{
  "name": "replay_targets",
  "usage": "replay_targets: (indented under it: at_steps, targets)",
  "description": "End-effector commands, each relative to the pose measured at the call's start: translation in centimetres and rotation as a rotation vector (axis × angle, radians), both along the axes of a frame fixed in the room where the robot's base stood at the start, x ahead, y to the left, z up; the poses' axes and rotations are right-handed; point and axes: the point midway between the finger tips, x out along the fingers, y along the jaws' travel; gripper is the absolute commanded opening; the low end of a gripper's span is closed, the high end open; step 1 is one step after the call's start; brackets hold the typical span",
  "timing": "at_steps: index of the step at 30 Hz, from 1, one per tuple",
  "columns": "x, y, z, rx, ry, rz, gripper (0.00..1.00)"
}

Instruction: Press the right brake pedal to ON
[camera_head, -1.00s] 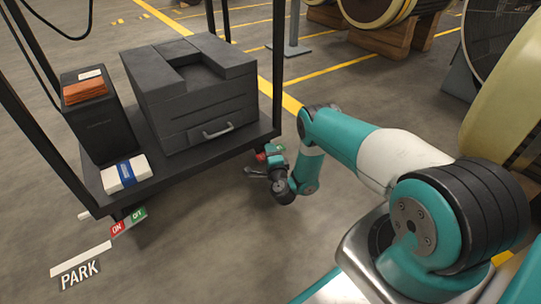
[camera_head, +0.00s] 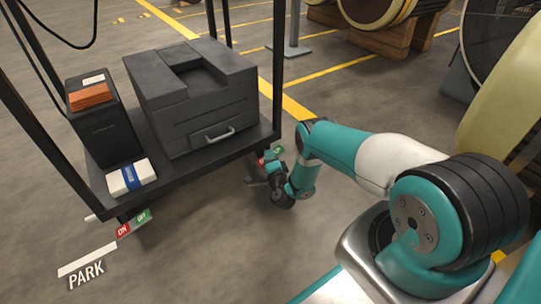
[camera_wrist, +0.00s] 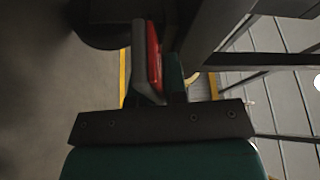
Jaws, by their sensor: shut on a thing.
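The right brake pedal (camera_head: 264,160) is a small red and green rocker under the right front corner of the black cart (camera_head: 215,152). Its red part (camera_wrist: 154,54) shows in the wrist view, close against my gripper's fingers. My gripper (camera_head: 259,178) is low beside this corner, shut on the pedal. The arm's end partly hides the pedal in the head view, and its exact tilt cannot be told.
The cart carries a dark grey machine (camera_head: 200,105), a black box (camera_head: 104,128) and a white pack with a blue band (camera_head: 131,178). A PARK marking (camera_head: 86,274) lies on the floor at left. Cable drums stand at right. The floor before the cart is clear.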

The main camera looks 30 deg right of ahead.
Motion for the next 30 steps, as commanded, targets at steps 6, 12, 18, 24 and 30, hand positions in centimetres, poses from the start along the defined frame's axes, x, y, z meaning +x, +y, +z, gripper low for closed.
replay_targets:
  at_steps: [6,12,18,24,30]
  targets:
    - [0.0,0.0,0.0,-0.003,0.001,-0.001,0.38]
    - [0.0,0.0,0.0,-0.002,0.0,-0.001,0.38]
    - [-0.8,0.3,0.3,0.0,0.003,-0.001,0.38]
    - [-3.0,1.1,0.5,-0.001,0.004,0.001,0.38]
    - [-7.1,2.6,0.1,-0.001,0.006,0.001,0.38]
